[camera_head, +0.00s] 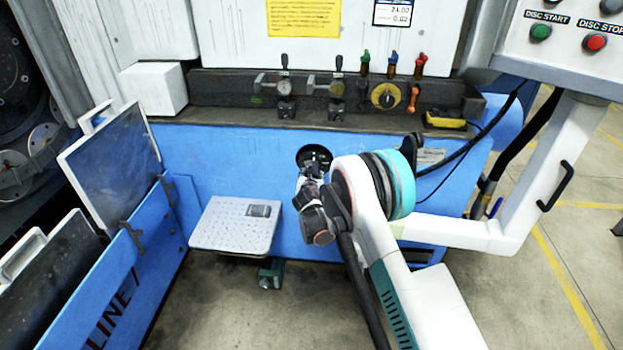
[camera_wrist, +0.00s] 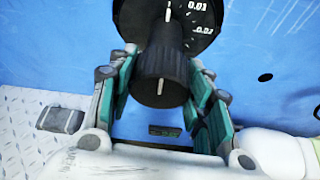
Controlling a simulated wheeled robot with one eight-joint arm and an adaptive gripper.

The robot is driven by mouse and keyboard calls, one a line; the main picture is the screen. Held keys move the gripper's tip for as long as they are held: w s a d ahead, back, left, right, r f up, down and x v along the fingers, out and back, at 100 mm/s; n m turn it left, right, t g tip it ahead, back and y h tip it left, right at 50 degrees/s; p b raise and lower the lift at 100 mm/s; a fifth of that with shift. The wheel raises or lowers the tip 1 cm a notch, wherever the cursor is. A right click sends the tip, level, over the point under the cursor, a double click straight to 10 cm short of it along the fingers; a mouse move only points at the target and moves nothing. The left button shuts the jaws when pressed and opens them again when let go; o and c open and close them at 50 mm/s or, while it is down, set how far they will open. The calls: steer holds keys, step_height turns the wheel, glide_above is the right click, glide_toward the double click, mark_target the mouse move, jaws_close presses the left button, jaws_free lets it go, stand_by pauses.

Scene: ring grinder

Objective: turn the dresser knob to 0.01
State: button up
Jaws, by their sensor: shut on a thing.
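The dresser knob is a black ribbed knob (camera_wrist: 160,78) on a round black dial (camera_wrist: 205,20) in the wrist view. White figures on the dial, apparently 0.01 or 0.03 and .02, show at its upper right. A white line marks the knob's end face, and another white mark lies on the dial above. In the head view the dial (camera_head: 316,154) sits on the blue machine front, partly hidden by my gripper (camera_head: 312,182). In the wrist view my gripper's (camera_wrist: 160,66) green-padded fingers are shut on the knob, one on each side.
A white card (camera_head: 397,12) on the machine reads 24.00 and 0.02. A dark shelf (camera_head: 230,115) with gauges and coloured-handled tools lies above the dial. A metal step plate (camera_head: 235,225) is at left. A white arm with the control panel (camera_head: 560,40) stands at right.

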steer(key=m+y, duration=0.1)
steer(key=m, duration=0.1)
steer(key=shift+m+y, duration=0.3)
steer(key=shift+y, duration=0.1)
steer(key=shift+m+t+y, duration=0.4)
steer(key=shift+m+y, duration=0.5)
steer(key=shift+m, duration=0.5)
steer(key=o, duration=1.1)
steer(key=shift+c, duration=0.2)
